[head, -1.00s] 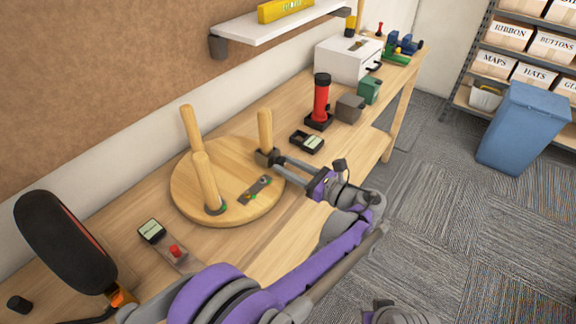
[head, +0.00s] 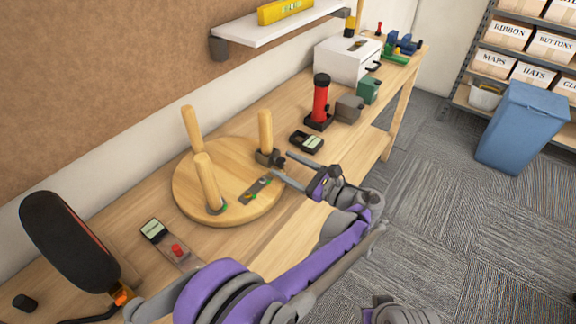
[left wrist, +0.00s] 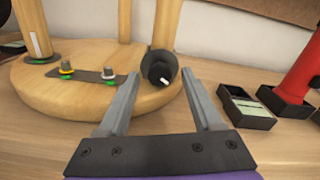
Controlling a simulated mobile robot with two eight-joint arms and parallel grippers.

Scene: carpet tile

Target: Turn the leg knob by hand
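An upturned round wooden stool (head: 235,203) lies on the workbench with three wooden legs pointing up. A dark knob (head: 278,161) sits on a dark block at the foot of the right leg (head: 265,132). In the left wrist view the knob (left wrist: 160,68) is a black cylinder with a white mark on its face, seen beyond and between the fingertips. My left gripper (head: 281,164) is open and empty, its fingertips just short of the knob or around its near end; I cannot tell contact.
A metal plate with small fittings (head: 255,188) lies on the stool top. A dark meter (head: 306,142) and a red cylinder on a black base (head: 320,103) stand to the right. A red-button box (head: 177,250) and a large dark padded object (head: 68,240) are at the left.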

